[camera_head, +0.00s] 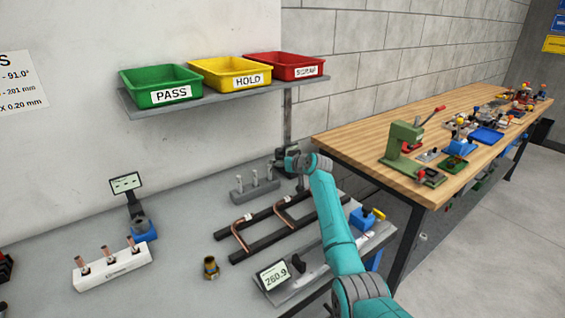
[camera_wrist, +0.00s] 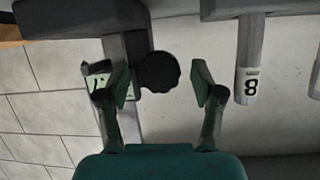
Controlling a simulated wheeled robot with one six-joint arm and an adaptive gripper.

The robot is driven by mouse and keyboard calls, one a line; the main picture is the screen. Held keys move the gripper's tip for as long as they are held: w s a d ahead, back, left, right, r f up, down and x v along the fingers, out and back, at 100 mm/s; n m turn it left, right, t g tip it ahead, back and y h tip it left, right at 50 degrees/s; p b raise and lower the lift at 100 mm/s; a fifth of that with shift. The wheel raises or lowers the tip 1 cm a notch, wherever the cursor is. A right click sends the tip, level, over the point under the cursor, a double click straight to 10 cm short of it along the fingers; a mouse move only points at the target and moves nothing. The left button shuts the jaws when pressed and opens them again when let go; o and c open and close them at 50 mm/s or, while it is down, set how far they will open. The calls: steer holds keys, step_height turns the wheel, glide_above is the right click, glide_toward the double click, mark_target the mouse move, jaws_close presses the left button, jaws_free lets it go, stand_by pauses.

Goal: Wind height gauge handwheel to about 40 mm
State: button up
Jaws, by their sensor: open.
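The height gauge handwheel, a black round knob with a scalloped rim (camera_wrist: 158,72), is in the wrist view beside a grey column (camera_wrist: 128,45). My gripper (camera_wrist: 160,88) is open, with one finger on each side of the knob in the picture and visible gaps to both. I cannot tell whether the knob lies at fingertip depth. A small pale-green display (camera_wrist: 98,79) is partly hidden by the left finger, and its reading is not legible. In the head view my gripper (camera_head: 290,160) is at the back of the grey bench and covers the knob.
A pin block (camera_head: 255,190) stands left of my gripper; one pin labelled 8 (camera_wrist: 250,86) is close by in the wrist view. A black rack (camera_head: 265,226) with copper tubes lies in front. A shelf (camera_head: 140,113) carries bins above. A wooden workbench (camera_head: 370,130) is right.

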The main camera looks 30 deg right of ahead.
steer(key=c, duration=1.1)
steer(key=m+y, duration=0.3)
steer(key=shift+d+m, duration=0.25)
steer(key=shift+m, duration=0.05)
steer(key=m+y, duration=0.1)
steer(key=m, duration=0.2)
steer(key=shift+f+y, duration=0.15)
steer(key=shift+y, duration=0.25)
steer(key=shift+d, duration=0.1)
steer(key=o, duration=1.1)
